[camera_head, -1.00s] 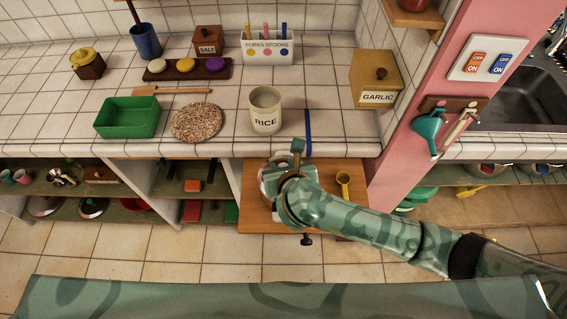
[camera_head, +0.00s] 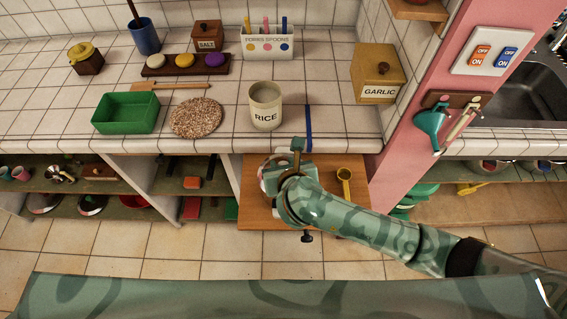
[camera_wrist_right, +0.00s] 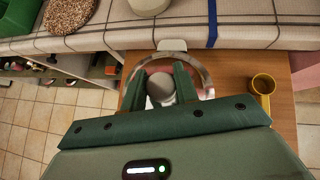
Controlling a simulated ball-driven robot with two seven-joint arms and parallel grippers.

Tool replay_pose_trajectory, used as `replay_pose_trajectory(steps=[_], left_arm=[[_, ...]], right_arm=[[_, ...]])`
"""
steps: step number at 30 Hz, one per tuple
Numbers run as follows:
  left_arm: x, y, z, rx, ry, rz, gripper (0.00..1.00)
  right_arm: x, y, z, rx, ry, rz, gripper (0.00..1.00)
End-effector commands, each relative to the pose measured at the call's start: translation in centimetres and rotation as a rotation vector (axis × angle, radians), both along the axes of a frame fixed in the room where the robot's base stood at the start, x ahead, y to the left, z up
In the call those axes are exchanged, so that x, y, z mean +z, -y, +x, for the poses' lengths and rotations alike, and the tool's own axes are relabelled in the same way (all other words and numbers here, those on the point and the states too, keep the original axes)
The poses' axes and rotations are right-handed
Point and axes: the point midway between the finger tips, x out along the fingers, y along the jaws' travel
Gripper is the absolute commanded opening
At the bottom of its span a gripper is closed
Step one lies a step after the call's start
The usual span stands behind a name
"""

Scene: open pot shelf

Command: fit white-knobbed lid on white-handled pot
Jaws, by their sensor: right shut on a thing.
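My right gripper (camera_wrist_right: 160,90) is shut on the white-knobbed lid, with its dark green fingers on either side of the pale round knob (camera_wrist_right: 159,84). A metallic ring (camera_wrist_right: 204,68) shows around the fingers, with a white handle (camera_wrist_right: 172,45) at its far side, by the counter edge. This looks like the white-handled pot's rim; the fingers and wrist hide much of it. I cannot tell whether the lid touches the rim. In the head view my right gripper (camera_head: 272,174) is over the wooden board, largely covering pot and lid. My left gripper is not in view.
The wooden pull-out board (camera_head: 257,216) sits below the counter front, with a yellow cup (camera_head: 344,176) to the right. A rice jar (camera_head: 265,107) and a blue strip (camera_head: 308,128) are near the counter edge. Shelves with pots (camera_head: 92,204) are at left.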

Motion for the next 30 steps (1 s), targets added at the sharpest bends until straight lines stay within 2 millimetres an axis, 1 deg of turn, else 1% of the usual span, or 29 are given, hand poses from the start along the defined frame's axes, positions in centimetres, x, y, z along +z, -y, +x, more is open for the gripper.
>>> replay_pose_trajectory(steps=[13, 14, 15, 16, 22, 25, 28, 30], left_arm=[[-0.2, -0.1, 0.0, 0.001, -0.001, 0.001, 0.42], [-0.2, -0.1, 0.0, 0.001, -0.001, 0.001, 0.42], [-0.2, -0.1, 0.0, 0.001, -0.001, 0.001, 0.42], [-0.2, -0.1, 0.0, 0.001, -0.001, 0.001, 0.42], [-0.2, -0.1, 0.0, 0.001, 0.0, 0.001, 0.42], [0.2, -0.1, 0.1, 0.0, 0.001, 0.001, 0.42], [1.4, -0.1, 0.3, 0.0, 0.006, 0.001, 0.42], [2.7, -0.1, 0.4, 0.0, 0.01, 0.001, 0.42]], right_arm=[[-0.5, 0.0, -0.1, 0.001, -0.005, -0.002, 0.03], [-0.5, 0.0, -0.1, 0.0, -0.006, -0.003, 0.38], [-0.5, 0.0, -0.2, 0.0, -0.006, -0.003, 0.49], [-0.5, 0.0, -0.1, 0.0, -0.006, -0.003, 0.55], [-0.4, 0.0, -0.1, 0.0, -0.005, -0.003, 0.55], [0.0, 0.1, -0.4, 0.001, -0.004, -0.002, 0.55], [1.0, 0.3, -1.2, 0.001, -0.003, -0.001, 0.55], [2.0, 0.5, -2.1, 0.001, -0.004, -0.002, 0.55]])
